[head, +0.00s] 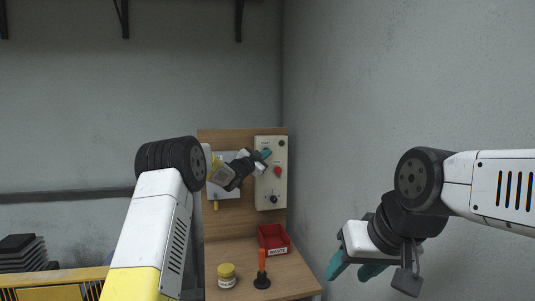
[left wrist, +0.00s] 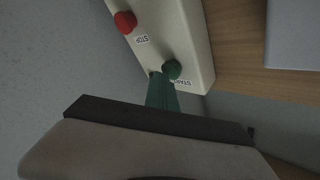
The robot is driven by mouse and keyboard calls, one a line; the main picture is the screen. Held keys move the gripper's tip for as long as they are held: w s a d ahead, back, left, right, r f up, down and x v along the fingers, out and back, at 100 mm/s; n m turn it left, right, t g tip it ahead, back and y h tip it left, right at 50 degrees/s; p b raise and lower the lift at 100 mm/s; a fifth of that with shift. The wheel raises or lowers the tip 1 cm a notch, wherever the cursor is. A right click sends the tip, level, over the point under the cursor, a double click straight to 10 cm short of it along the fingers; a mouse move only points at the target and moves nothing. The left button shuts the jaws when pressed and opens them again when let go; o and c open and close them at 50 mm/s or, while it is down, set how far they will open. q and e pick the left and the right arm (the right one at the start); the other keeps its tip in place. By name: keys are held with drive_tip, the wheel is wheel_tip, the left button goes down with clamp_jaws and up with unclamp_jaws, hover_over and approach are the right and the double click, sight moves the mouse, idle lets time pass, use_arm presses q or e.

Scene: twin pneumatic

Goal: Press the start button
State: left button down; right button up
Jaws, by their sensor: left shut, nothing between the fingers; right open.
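The control box (head: 262,190) is a pale upright box on the wooden backboard. Its green start button (head: 281,143) is near the top; in the left wrist view the green start button (left wrist: 173,69) sits by the START label. The red stop button (head: 277,170) is below it and also shows in the left wrist view (left wrist: 125,22). My left gripper (head: 266,153) is shut and empty, with its teal tips just left of and below the start button. In the left wrist view its tips (left wrist: 158,78) appear right beside the button; I cannot tell if they touch. My right gripper (head: 352,272) is open and empty, far to the right.
A black knob (head: 273,198) is low on the box. The wooden bench (head: 240,252) below holds a red WASTE bin (head: 273,238), a yellow-lidded jar (head: 227,277) and an orange-handled tool (head: 262,265) standing on a black base. A grey wall (head: 340,130) is close on the right.

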idle(0.6)
use_arm(q)
drive_tip(key=shift+s+d, duration=0.2)
drive_tip(key=shift+s, duration=0.6)
drive_tip(key=s, duration=0.2)
drive_tip(key=s+d, duration=0.1)
drive_tip(key=s, duration=0.1)
drive_tip(key=shift+s+d, duration=0.15)
drive_tip(key=shift+s, duration=0.25)
